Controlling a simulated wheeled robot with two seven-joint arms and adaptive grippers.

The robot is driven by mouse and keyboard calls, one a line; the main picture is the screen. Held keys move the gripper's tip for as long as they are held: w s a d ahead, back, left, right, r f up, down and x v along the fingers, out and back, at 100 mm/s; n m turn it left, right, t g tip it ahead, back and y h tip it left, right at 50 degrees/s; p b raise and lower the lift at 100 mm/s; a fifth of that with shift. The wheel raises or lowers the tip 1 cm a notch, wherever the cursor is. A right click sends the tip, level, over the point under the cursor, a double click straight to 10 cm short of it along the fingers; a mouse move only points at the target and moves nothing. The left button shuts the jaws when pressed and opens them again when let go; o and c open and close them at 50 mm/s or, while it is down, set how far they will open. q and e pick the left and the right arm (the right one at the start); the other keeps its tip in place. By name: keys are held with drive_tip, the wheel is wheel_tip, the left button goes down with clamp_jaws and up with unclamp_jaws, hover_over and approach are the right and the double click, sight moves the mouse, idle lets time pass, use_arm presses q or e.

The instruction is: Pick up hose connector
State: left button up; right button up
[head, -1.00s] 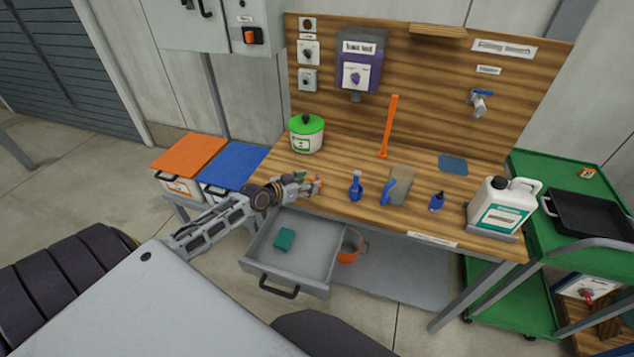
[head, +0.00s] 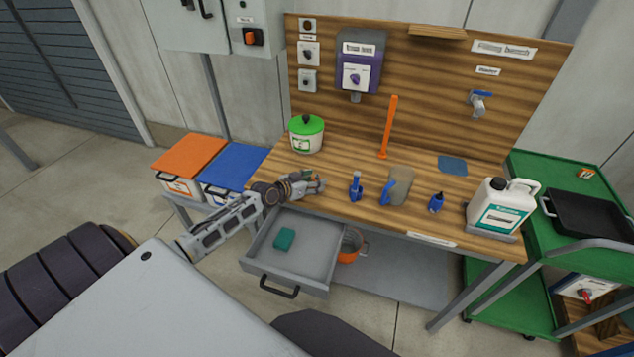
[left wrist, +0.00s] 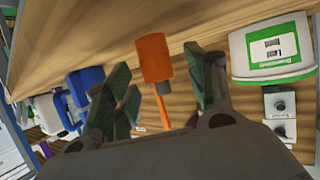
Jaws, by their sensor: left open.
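No part is clearly recognisable as the hose connector. The small blue pieces on the bench are a slim upright blue item (head: 356,187) and a small blue bottle-like piece (head: 437,202). Blue pieces (left wrist: 85,85) also show at the left of the left wrist view. My left gripper (head: 318,185) is at the bench's left front edge, left of the slim blue item and apart from it. In the left wrist view my gripper (left wrist: 160,85) is open, its fingers spread with nothing held. An orange upright piece (left wrist: 153,55) shows beyond the gap. My right gripper is not in view.
The wooden bench (head: 335,172) carries a green-lidded pot (head: 306,142), an orange upright stick (head: 388,127), a blue-handled container (head: 400,185) and a white canister (head: 500,207). An open grey drawer (head: 310,270) sticks out below. A green cart (head: 535,175) stands at right.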

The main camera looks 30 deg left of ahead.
use_arm(q)
drive_tip(key=shift+w+d+f, duration=0.15)
drive_tip(key=shift+w+f, duration=0.15)
drive_tip(key=shift+w, duration=0.35)
drive_tip(key=c, duration=0.9)
